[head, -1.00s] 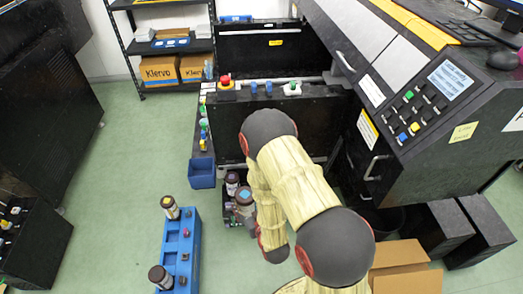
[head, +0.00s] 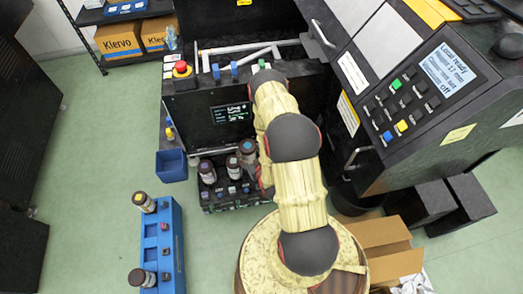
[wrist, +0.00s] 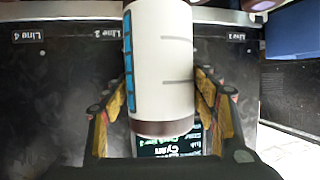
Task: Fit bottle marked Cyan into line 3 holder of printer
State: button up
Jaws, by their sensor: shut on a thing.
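My gripper (wrist: 162,100) is shut on a bottle (wrist: 162,55) with a white label, blue marks and a brown end. The wrist view shows one finger on each side of it. In the head view a bottle with a bluish top (head: 247,149) is beside my gripper, above the printer's low holder row (head: 236,204). I cannot tell whether it touches a holder. In the wrist view the dark printer front bears upside-down line labels, one reading Line 4 (wrist: 27,37); the bottle hides part of the front. A small screen (wrist: 165,144) reads Cyan, partly covered.
Two other bottles (head: 207,172) stand at the holder row. A blue rack (head: 165,245) with two bottles stands on the floor at left, near a blue bin (head: 172,166). An open cardboard box (head: 375,245) lies right of my arm. Green floor is clear at left.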

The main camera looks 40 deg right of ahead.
jog(key=d+f+n+y+b, duration=0.2)
jog(key=d+f, duration=0.7)
jog(key=f, duration=0.5)
jog(key=shift+w+f+n+t+y, duration=0.3)
jog(key=shift+w+n+t+y, duration=0.1)
jog(key=shift+n+y, duration=0.25)
jog(key=shift+s, duration=0.35)
jog(key=shift+f, duration=0.15)
dwell(0.5)
jog(key=shift+d+f+b, duration=0.1)
jog(key=shift+f+b, duration=0.75)
jog(key=shift+b, duration=0.1)
jog(key=shift+f, duration=0.15)
